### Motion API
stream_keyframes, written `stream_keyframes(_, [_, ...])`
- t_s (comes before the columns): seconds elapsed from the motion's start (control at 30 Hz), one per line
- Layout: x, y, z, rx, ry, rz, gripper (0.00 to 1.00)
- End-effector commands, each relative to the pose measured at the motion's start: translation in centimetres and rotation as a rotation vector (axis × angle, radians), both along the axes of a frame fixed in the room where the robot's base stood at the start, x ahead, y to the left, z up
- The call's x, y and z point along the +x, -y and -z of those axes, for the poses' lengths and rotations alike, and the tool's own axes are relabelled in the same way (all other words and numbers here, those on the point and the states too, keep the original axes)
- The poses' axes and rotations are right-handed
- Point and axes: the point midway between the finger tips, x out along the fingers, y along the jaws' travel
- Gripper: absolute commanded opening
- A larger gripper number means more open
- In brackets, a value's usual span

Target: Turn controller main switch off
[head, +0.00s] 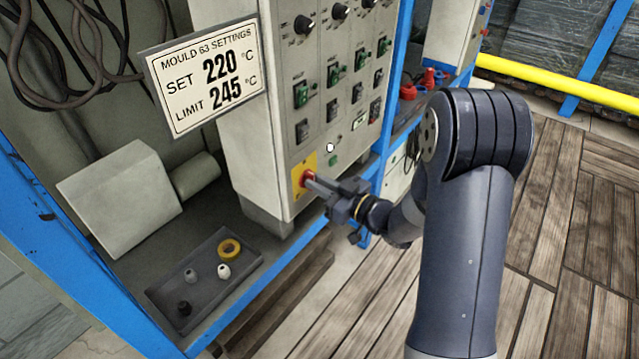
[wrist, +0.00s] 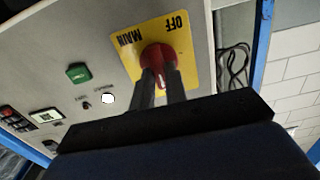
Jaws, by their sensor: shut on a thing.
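The controller (head: 262,95) is a pale grey panel box with rows of knobs and switches. Its main switch (head: 308,175) is a red rotary knob on a yellow plate at the lower left of the panel front. In the wrist view the red main switch (wrist: 159,62) sits on the yellow plate (wrist: 126,52), which reads "MAIN" and "OFF" upside down. My gripper (head: 318,182) reaches in from the right and is shut on the red knob. In the wrist view its two fingers (wrist: 162,85) lie on either side of the knob's grip and hide part of it.
A sign (head: 206,78) reads SET 220 °C, LIMIT 245 °C. A dark tray (head: 170,290) with small parts lies on the shelf below left. A green button (wrist: 78,72) and a white round lamp (wrist: 108,98) are beside the switch. Blue frame posts (head: 388,110) stand close by.

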Motion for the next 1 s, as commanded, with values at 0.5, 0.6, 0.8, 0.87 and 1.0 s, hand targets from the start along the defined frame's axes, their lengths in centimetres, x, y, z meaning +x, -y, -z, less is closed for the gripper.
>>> stream_keyframes(0.5, [-0.04, -0.03, 0.25, -0.031, 0.042, -0.001, 0.00])
stream_keyframes(0.6, [-0.06, -0.04, 0.37, -0.062, 0.082, -0.001, 0.00])
stream_keyframes(0.8, [-0.10, -0.08, 0.58, -0.156, 0.204, 0.000, 0.00])
stream_keyframes(0.87, [-0.13, -0.10, 0.61, -0.190, 0.248, 0.000, 0.00])
stream_keyframes(1.0, [-0.19, -0.15, 0.67, -0.272, 0.353, 0.000, 0.00])
